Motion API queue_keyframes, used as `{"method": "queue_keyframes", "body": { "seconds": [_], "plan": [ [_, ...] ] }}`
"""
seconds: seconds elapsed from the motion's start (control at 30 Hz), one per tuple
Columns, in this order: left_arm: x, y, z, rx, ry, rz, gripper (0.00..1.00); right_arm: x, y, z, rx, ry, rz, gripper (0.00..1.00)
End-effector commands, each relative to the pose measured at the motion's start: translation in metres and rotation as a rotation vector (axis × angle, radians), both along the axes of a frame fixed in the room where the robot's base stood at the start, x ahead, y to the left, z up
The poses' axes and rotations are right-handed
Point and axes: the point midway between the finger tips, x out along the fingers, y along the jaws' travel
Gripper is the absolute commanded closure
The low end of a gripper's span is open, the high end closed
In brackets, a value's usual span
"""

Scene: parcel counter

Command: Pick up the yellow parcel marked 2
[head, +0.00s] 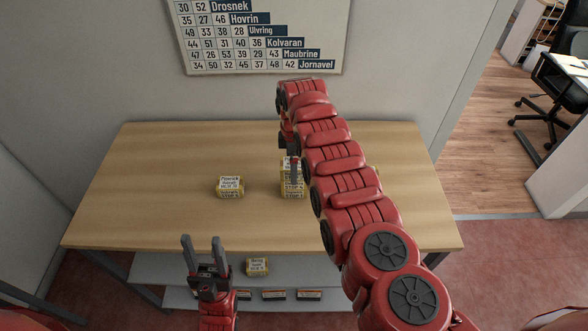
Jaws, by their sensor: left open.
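Several small yellow parcels with white labels are in view; their print is too small for me to tell which is marked 2. One parcel (230,187) lies on the table left of centre. Another parcel (291,188) is at mid-table, partly behind my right gripper (293,178). A third (372,174) is mostly hidden by my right arm. One more parcel (257,267) is on the shelf below. My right gripper points down at the mid-table parcel; its fingers are seen edge-on, so contact and opening are unclear. My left gripper (202,240) is open and empty before the table's front edge.
The wooden table (140,200) is clear at left and back. A grey shelf (170,268) runs beneath it, with several dark boxes (273,295) lower down. A number chart (262,35) hangs on the wall behind. An office chair (555,90) stands far right.

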Motion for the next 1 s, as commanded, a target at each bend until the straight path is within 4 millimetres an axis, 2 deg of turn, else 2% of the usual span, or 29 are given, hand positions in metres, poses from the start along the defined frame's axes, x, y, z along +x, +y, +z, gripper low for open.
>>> {"method": "queue_keyframes", "body": {
  "seconds": [0.07,0.5,0.6,1.0],
  "plan": [
    [0.0,-0.0001,0.0011,0.0,0.0,0.0,0.5,0.0001,0.0,0.0014,0.0,0.0,0.0,0.0],
    [-0.0001,-0.0001,0.0011,0.0,0.0,0.0,0.5,0.0,0.0001,0.0014,0.0,0.0,0.0,0.77],
    [0.0,-0.0001,0.0011,0.0,0.0,0.0,0.5,0.0,0.0001,0.0015,0.0,0.0,0.0,0.92],
    [0.0,0.0,-0.0011,0.0,0.0,0.0,0.5,0.0002,0.0037,0.0061,0.0,-0.001,0.0,0.92]
  ]
}}
